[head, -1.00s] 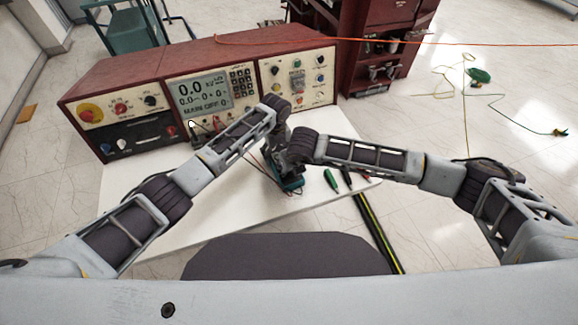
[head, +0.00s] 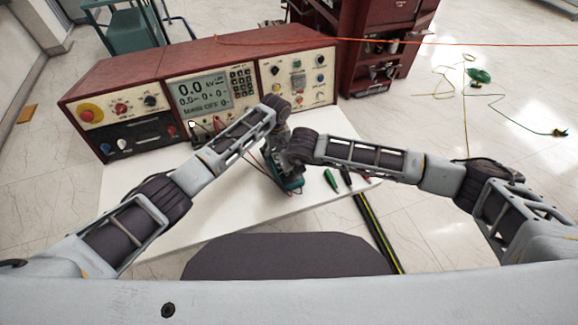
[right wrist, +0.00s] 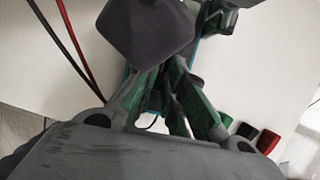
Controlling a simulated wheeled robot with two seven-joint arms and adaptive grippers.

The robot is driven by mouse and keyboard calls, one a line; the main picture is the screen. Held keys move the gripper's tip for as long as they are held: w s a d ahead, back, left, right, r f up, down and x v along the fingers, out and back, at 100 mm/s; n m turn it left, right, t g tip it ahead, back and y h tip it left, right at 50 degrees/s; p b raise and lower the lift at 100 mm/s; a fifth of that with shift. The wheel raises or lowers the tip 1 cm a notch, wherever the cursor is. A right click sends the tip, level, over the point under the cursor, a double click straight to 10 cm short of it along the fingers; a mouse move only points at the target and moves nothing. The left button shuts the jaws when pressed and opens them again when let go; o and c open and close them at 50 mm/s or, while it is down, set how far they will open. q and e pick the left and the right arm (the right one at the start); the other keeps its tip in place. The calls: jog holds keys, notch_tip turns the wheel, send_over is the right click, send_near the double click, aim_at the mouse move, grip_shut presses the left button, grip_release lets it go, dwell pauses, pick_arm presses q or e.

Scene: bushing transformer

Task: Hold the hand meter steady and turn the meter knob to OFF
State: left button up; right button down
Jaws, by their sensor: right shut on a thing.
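The hand meter (head: 291,184) is a small teal and dark body on the white table, mostly covered by my two hands in the head view. My right gripper (head: 290,167) is shut on the hand meter. In the right wrist view, its green-tinted fingers (right wrist: 180,98) are at the meter, and a teal edge shows beside them. My left gripper (head: 273,147) is at the meter's far side, pointing down. Its fingertips are hidden, so I cannot tell whether they are open or shut. The meter knob and its face are hidden too.
The red test console (head: 205,60) with a lit display stands behind. Red and black leads (right wrist: 63,45) run near the meter. A green marker-like piece (head: 330,179) and a dark one (head: 346,178) lie right. The white table (head: 215,215) is clear at front left.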

jog(key=shift+d+f+n, duration=0.15)
jog(key=shift+n, duration=0.45)
pick_arm(q)
jog(key=shift+d, duration=0.1)
pick_arm(e)
jog(key=shift+d+n+g+y, duration=0.15)
jog(key=shift+n+g+y, duration=0.4)
jog(key=shift+n, duration=0.85)
jog(key=shift+w+d+n+g+y, duration=0.1)
jog(key=shift+n+g+y, duration=0.25)
jog(key=shift+n, duration=0.9)
jog(key=shift+w+n+g+y, duration=0.15)
jog(key=shift+n+g, duration=0.25)
jog(key=shift+n, duration=0.85)
pick_arm(q)
jog(key=shift+s, duration=0.1)
pick_arm(e)
jog(key=shift+w+f+n+g+y, duration=0.15)
jog(key=shift+n+g, duration=0.25)
jog(key=shift+n, duration=0.75)
jog(key=shift+r+n+g+y, duration=0.1)
jog(key=shift+n+g, duration=0.3)
jog(key=shift+n, duration=0.75)
jog(key=shift+w+n+g, duration=0.15)
jog(key=shift+n+g, duration=0.65)
jog(key=shift+n, duration=1.1)
pick_arm(q)
jog(key=shift+r, duration=0.1)
pick_arm(e)
jog(key=shift+n, duration=0.3)
